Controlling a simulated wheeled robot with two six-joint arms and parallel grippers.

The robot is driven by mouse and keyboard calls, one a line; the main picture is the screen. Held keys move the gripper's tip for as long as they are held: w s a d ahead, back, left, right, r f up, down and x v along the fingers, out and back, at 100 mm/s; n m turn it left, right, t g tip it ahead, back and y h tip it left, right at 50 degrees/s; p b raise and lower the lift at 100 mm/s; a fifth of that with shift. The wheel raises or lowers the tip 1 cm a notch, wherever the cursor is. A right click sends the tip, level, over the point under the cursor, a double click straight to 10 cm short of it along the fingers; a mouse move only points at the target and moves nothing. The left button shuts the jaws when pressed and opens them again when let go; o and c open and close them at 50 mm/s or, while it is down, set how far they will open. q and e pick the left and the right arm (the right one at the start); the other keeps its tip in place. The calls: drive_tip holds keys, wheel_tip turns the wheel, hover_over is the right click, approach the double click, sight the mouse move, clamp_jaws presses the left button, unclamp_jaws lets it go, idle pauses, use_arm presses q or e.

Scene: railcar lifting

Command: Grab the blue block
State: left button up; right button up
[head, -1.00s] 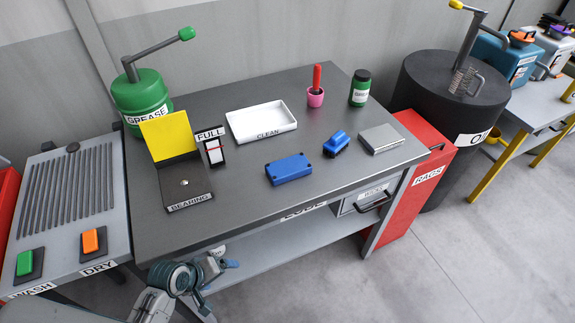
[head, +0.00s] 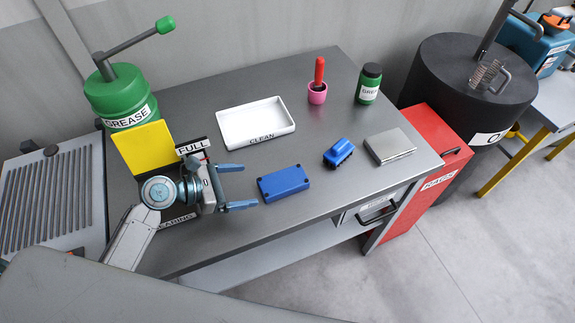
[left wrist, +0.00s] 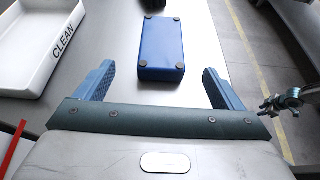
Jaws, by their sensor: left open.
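The blue block (head: 283,183) is a flat rectangular block with dark corner studs, lying on the grey table. My left gripper (head: 240,187) is open and empty, just left of the block in the head view, with its fingers pointing toward it. In the left wrist view the block (left wrist: 162,48) lies ahead, between the lines of the two spread fingers (left wrist: 162,85) and beyond their tips. The fingers do not touch it. My right gripper is not seen in the head view.
A white CLEAN tray (head: 257,122) lies behind the block. A small blue wheeled toy-like piece (head: 338,153) and a grey metal box (head: 389,146) stand to its right. A yellow plate (head: 144,148) and FULL gauge stand beside my left arm.

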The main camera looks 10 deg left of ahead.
sight(277, 183)
use_arm(q)
drive_tip(key=shift+w+d, duration=0.2)
drive_tip(key=shift+w, duration=0.05)
drive_tip(key=d, duration=0.2)
drive_tip(key=w+d+p, duration=0.1)
drive_tip(key=shift+d+f, duration=0.1)
drive_tip(key=shift+f, duration=0.25)
drive_tip(key=p+x, duration=0.1)
drive_tip(key=x, duration=0.1)
drive_tip(key=shift+w+d+f, duration=0.15)
drive_tip(key=shift+w+f, duration=0.1)
drive_tip(key=p+x, duration=0.1)
drive_tip(key=x, duration=0.2)
drive_tip(key=shift+w+f+p, duration=0.15)
drive_tip(key=shift+f+p, duration=0.15)
drive_tip(key=shift+w+d+f, duration=0.1)
drive_tip(key=shift+d+f, duration=0.05)
drive_tip(key=shift+f, duration=0.05)
drive_tip(key=c, duration=1.3)
drive_tip(key=shift+o, duration=0.2)
drive_tip(key=shift+r, duration=0.1)
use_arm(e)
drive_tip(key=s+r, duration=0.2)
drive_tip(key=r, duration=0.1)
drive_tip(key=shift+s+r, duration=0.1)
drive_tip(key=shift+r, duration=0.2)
